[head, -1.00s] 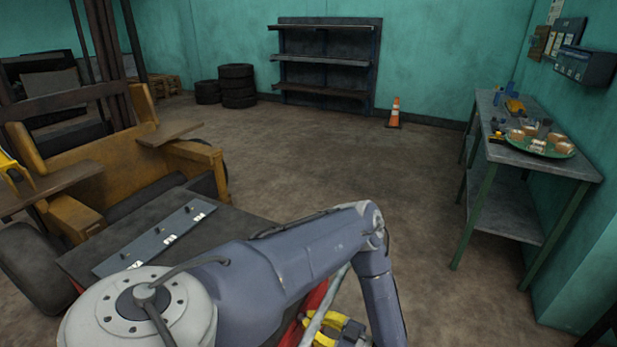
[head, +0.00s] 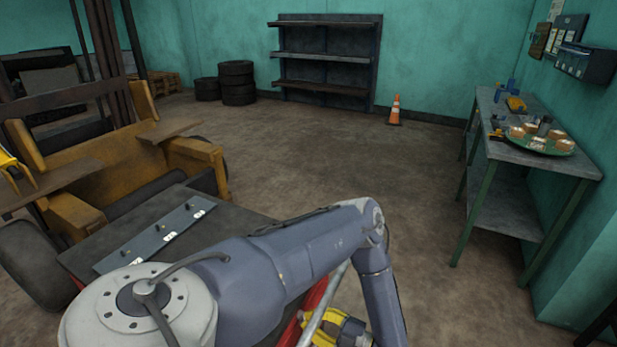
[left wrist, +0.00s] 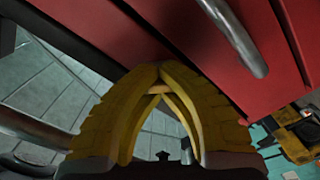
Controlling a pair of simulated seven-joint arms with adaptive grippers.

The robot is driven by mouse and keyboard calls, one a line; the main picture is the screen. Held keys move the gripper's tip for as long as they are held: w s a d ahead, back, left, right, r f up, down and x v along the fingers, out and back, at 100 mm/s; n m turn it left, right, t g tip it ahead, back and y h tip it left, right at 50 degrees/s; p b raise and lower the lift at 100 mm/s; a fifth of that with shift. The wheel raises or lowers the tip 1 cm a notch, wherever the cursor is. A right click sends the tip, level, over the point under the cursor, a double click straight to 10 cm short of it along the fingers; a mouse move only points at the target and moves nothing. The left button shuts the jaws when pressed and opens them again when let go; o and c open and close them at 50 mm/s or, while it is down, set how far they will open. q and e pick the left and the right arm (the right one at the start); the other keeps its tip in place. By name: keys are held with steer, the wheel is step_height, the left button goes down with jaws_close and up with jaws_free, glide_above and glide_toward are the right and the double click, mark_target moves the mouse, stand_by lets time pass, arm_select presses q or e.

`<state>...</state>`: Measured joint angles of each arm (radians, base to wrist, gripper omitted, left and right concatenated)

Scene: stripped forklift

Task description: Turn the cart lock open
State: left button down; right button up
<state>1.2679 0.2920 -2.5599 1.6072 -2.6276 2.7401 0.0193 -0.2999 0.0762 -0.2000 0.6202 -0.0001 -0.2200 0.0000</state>
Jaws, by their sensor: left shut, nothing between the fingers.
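The cart's red side (head: 316,297) and silver rail (head: 325,305) show at the bottom centre of the head view, partly behind my left arm. My left gripper (head: 333,327) has yellow fingers and is low beside the rail, cut by the lower edge. In the left wrist view its fingertips (left wrist: 160,76) meet with nothing between them. The cart's red panel (left wrist: 150,35) and a silver bar handle (left wrist: 236,38) lie beyond the fingertips; I cannot tell whether they touch. I cannot make out the cart lock in either view.
A workbench (head: 535,162) with a green tray (head: 512,147) stands right. An orange cone (head: 395,110) is farther back. The middle floor is clear.

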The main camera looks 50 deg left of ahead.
arm_select(q)
steer(key=n, duration=0.4)
steer(key=shift+n, duration=2.1)
steer(key=c, duration=2.2)
jaws_free()
steer(key=c, duration=1.5)
jaws_free()
steer(key=shift+o, duration=1.3)
steer(key=o, duration=0.4)
steer(key=shift+o, duration=0.2)
